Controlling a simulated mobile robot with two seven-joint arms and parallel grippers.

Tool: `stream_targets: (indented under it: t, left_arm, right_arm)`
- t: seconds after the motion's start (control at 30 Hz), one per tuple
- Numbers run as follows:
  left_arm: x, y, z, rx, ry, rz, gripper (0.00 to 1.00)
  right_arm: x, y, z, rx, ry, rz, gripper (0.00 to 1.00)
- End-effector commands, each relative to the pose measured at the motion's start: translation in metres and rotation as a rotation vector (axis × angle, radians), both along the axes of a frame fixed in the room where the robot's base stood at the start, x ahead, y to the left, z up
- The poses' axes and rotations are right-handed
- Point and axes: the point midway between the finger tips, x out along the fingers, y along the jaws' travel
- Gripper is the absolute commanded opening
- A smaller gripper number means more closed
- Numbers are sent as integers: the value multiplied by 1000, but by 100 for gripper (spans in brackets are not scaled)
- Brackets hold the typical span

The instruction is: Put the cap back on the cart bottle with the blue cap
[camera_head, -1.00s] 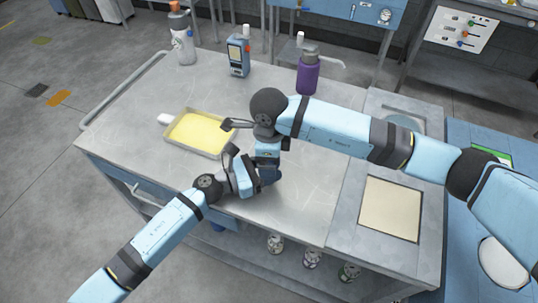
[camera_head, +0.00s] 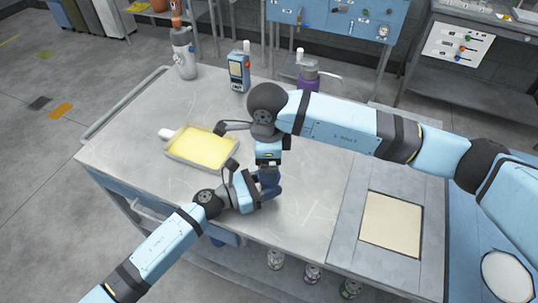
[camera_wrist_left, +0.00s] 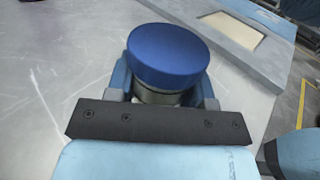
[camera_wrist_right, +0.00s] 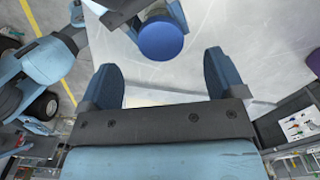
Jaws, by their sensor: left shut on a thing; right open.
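The blue cap (camera_wrist_left: 167,55) sits at the top of a grey bottle (camera_wrist_left: 158,97), most of which is hidden below it. My left gripper (camera_head: 262,190) is shut on this bottle over the cart top, with a finger on each side just below the cap. In the right wrist view the blue cap (camera_wrist_right: 160,38) lies just beyond my right gripper (camera_wrist_right: 160,68). The right gripper is open and empty, its fingers apart and clear of the cap. In the head view my right gripper (camera_head: 268,160) is just above the left one. How tightly the cap sits cannot be told.
A tray of yellow liquid (camera_head: 203,147) lies left of the grippers on the cart (camera_head: 140,120). The cart surface right of the grippers is clear.

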Motion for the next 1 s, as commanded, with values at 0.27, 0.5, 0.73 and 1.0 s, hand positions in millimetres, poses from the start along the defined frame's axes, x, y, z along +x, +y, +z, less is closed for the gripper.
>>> stream_targets:
  t: [0.27, 0.5, 0.73, 1.0]
  left_arm:
    - [0, 0, 0, 0, 0, 0, 0]
    - [0, 0, 0, 0, 0, 0, 0]
    - [0, 0, 0, 0, 0, 0, 0]
    - [0, 0, 0, 0, 0, 0, 0]
  right_arm:
    - [1, 2, 24, -4, -11, 518, 89]
    - [1, -3, 30, -6, -1, 742, 89]
    - [0, -3, 29, -4, 2, 758, 89]
    - [0, -3, 23, -5, 2, 756, 89]
